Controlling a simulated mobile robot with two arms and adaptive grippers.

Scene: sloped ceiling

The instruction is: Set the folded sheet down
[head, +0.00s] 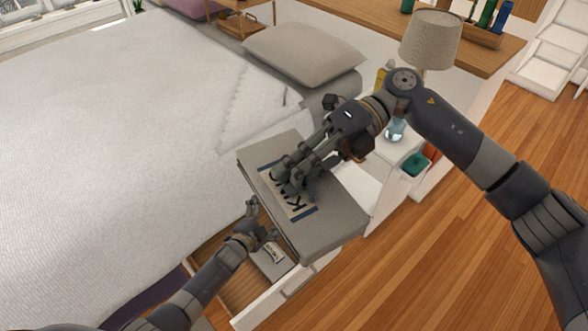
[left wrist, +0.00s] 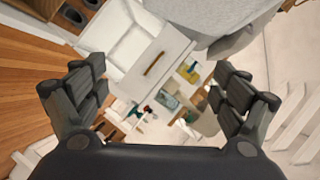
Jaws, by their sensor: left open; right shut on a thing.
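The folded sheet (head: 337,213) is a thick grey bundle with a pale label band carrying large dark letters. It is tilted in the head view, over the open drawer and beside the bed. My right gripper (head: 286,182) is shut on the folded sheet at the labelled side, and its fingers hide part of the label. My left gripper (head: 256,222) is open, close to the left lower edge of the sheet; I cannot tell whether they touch. In the left wrist view its two fingers are spread wide with nothing between them (left wrist: 158,95).
An open drawer (head: 258,309) below the sheet holds a small labelled item (head: 272,256). The white bed (head: 100,150) has wide clear room at left, with a grey pillow (head: 303,52). A lamp (head: 430,38) stands behind my right arm. Wooden floor (head: 430,260) is clear at right.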

